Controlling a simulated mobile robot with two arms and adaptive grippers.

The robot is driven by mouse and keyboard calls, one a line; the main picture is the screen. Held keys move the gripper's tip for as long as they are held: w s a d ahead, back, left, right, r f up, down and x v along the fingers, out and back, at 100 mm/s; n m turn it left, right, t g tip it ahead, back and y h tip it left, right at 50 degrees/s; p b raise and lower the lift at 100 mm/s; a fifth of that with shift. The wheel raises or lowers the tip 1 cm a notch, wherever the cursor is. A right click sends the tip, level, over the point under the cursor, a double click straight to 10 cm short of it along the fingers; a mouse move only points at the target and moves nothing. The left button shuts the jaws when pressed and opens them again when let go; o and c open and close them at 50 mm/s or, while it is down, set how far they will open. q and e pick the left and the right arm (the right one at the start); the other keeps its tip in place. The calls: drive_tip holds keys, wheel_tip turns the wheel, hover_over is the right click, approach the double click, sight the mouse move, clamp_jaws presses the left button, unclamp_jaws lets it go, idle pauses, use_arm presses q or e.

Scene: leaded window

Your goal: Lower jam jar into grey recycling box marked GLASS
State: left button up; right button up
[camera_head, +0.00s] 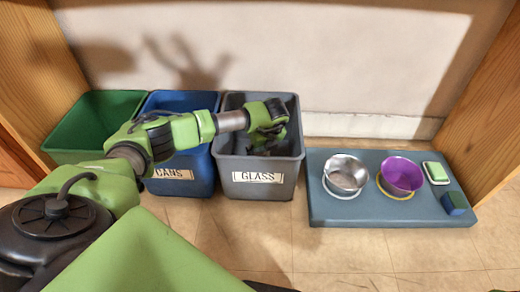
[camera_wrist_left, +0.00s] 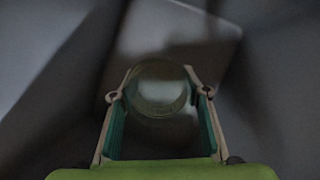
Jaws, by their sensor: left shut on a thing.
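The grey box (camera_head: 258,190) stands on the floor, with a white label reading GLASS on its front. My left gripper (camera_head: 268,140) reaches down into its open top, and its fingertips are hidden by the box's front wall. In the left wrist view my left gripper (camera_wrist_left: 160,105) has a pale, see-through round jar (camera_wrist_left: 160,88) between its fingers, and it is shut on it. Dark grey box walls surround the jar there, and a paler patch shows beyond it. I cannot tell whether the jar touches the bottom. My right gripper is not in view.
A blue box (camera_head: 186,185) marked CANS stands close on the left, with a green box (camera_head: 85,128) beyond it. Wooden panels flank both sides.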

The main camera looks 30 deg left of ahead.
sight(263, 151)
use_arm(q)
drive_tip(key=shift+f+b, duration=1.5)
drive_tip(key=shift+f, duration=0.9)
idle(0.9)
drive_tip(key=o, duration=1.3)
drive_tip(key=shift+c, duration=0.2)
drive_tip(key=v, duration=1.2)
